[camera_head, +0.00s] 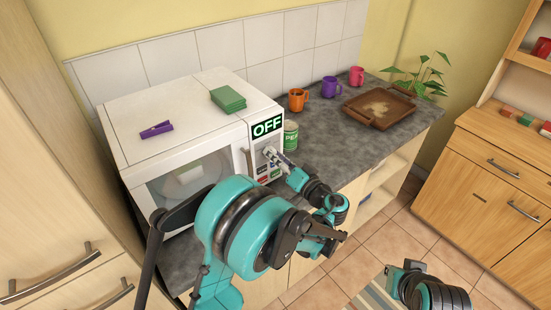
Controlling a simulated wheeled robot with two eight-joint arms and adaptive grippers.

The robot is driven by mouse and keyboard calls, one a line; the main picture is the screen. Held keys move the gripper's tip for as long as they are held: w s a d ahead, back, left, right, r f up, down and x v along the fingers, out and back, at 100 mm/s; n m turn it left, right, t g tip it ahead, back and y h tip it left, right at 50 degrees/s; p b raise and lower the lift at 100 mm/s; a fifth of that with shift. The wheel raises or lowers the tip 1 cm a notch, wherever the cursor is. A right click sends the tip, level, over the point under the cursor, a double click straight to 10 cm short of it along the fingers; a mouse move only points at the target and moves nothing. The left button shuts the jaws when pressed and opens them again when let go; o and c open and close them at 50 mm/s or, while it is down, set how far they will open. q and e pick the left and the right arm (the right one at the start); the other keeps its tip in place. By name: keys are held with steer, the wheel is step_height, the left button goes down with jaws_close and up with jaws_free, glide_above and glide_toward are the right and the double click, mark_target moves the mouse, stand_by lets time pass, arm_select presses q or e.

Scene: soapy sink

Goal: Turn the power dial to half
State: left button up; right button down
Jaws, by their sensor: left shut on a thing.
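A white microwave (120,122) stands on the counter with a dark window in its door. A green "OFF" sign (267,126) shows at the top of its control panel. My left gripper (272,156) is at the panel just below the sign, shut on the power dial, which its fingers mostly hide. Small coloured buttons (262,178) show lower on the panel. My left arm crosses in front of the microwave and covers part of its door. My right gripper (403,269) is low at the bottom right, away from the microwave; its fingers are too unclear to read.
A green block (228,99) and a purple clip (156,130) lie on the microwave. A green can (290,136) stands close right of the panel. Orange (297,100), purple (329,87) and pink mugs (357,76) and a brown tray (356,109) are farther along the counter.

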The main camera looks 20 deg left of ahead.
arm_select(q)
steer(key=m+b, duration=0.1)
steer(key=m, duration=0.5)
steer(key=shift+f, duration=0.1)
steer(key=shift+m+b, duration=0.3)
stand_by(0.3)
steer(key=o, duration=1.2)
steer(key=shift+c, duration=0.2)
steer(key=shift+d, duration=0.1)
steer(key=v, duration=1.2)
